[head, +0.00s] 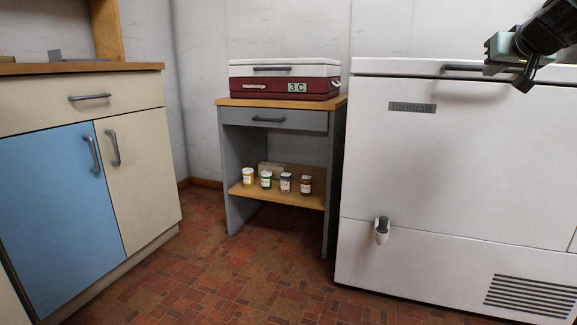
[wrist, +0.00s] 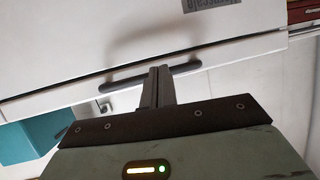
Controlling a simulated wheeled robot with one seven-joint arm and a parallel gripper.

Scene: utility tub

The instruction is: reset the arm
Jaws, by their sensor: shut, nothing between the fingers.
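My gripper (head: 526,78) is at the top right of the head view, in front of the white chest freezer (head: 455,165) near its lid edge. In the wrist view my gripper (wrist: 158,74) has its two fingers together with nothing between them. The dark freezer handle (head: 463,68) is right by the fingertips; in the wrist view the handle (wrist: 187,69) passes behind the fingers. I cannot tell whether they touch. The freezer lid looks closed.
A red and white cooler (head: 285,80) sits on a grey side table (head: 232,170) with several small bottles on its shelf. A cabinet with a blue door (head: 50,205) stands at left. The tiled floor (head: 240,275) between is clear.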

